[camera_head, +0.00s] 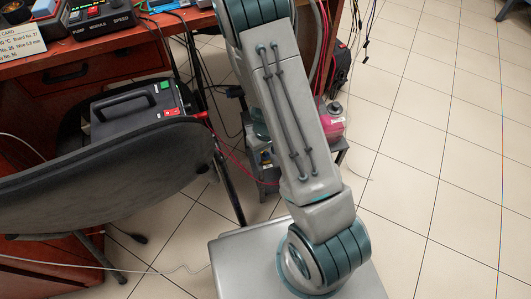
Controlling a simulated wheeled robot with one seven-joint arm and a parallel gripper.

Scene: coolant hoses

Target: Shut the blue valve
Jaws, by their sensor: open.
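No blue valve can be made out in the head view. My arm rises through the middle of the picture and runs out of the top edge. My gripper is not in view. The arm hides part of the desk and the floor behind it. Thin red hoses or cables (322,50) run down beside the arm on its right. A pink container (331,124) with a grey cap stands low, just right of the arm and partly hidden by it.
A red-brown desk (110,62) at upper left carries a control box (101,27) and a card (22,43). A dark chair (110,172) stands before it, with a grey handled case (135,113) behind its backrest. Cables hang beside the desk. Tiled floor (440,150) at right is clear.

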